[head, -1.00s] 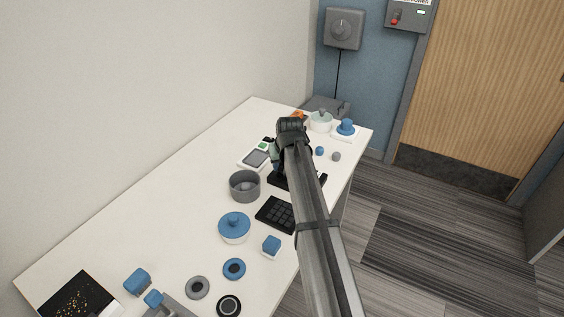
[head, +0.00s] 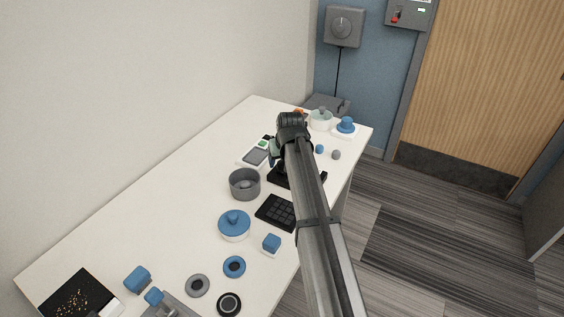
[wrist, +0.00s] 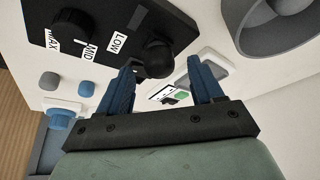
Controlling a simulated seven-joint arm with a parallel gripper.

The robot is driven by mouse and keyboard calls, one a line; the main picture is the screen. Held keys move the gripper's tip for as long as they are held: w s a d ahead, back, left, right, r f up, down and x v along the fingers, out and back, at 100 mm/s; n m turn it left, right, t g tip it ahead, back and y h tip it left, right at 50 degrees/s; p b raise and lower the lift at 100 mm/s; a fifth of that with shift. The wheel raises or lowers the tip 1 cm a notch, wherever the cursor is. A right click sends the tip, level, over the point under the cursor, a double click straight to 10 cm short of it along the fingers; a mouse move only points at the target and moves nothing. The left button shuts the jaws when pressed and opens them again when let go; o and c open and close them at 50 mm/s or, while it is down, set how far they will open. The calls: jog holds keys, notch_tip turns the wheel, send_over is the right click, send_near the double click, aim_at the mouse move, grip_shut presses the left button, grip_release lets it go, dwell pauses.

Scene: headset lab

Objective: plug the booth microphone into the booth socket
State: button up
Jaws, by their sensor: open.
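I cannot pick out a booth microphone or a booth socket for certain in either view. My gripper (wrist: 161,64) is open, its two blue fingers apart and nothing clearly held between them. In the wrist view a black panel (wrist: 90,22) labelled LOW, MID and MAX fills the top, with a round black knob (wrist: 157,58) just beyond the fingertips; I cannot tell whether they touch. In the head view my arm hides most of the gripper and part of the black panel (head: 282,178).
A grey wall box (head: 343,27) has a cable running down. The table's left middle is clear.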

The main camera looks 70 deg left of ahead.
jog(key=v, duration=1.2)
jog(key=shift+d, duration=0.1)
